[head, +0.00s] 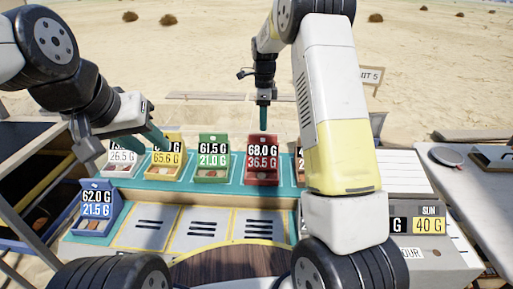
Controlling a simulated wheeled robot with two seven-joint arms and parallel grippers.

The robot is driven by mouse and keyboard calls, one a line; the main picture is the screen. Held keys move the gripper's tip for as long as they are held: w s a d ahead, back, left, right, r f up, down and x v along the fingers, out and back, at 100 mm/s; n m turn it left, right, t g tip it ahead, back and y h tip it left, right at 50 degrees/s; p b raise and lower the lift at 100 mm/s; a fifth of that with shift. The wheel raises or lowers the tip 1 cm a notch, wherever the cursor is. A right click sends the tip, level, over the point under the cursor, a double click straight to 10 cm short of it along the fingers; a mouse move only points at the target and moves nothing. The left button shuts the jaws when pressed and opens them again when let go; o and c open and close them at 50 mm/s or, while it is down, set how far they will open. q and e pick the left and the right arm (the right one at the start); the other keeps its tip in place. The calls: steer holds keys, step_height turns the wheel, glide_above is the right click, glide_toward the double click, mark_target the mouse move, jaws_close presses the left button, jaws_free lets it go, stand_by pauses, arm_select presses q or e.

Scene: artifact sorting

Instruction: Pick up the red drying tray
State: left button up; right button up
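The red drying tray (262,178) stands on the teal rack in the middle, with labels reading 68.0 G and 36.5 G on its front. My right gripper (264,119) points straight down just above and behind the tray's upper edge. Its teal fingers are seen edge-on and overlap, so I cannot tell their gap. No contact with the tray is clear. My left gripper (138,136) is at the left, in front of the white and yellow trays, with its teal fingers apart and nothing visible between them.
A green tray (213,172) stands left of the red one, then a yellow tray (164,172) and a white tray (121,170). A blue tray (95,222) sits at front left. My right arm hides the rack's right part.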

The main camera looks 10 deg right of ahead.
mark_target(263, 135)
steer(key=f, duration=0.6)
steer(key=shift+s+f, duration=0.2)
steer(key=shift+f, duration=0.05)
steer(key=shift+c, duration=0.2)
jaws_close()
steer(key=shift+r, duration=0.1)
stand_by(0.9)
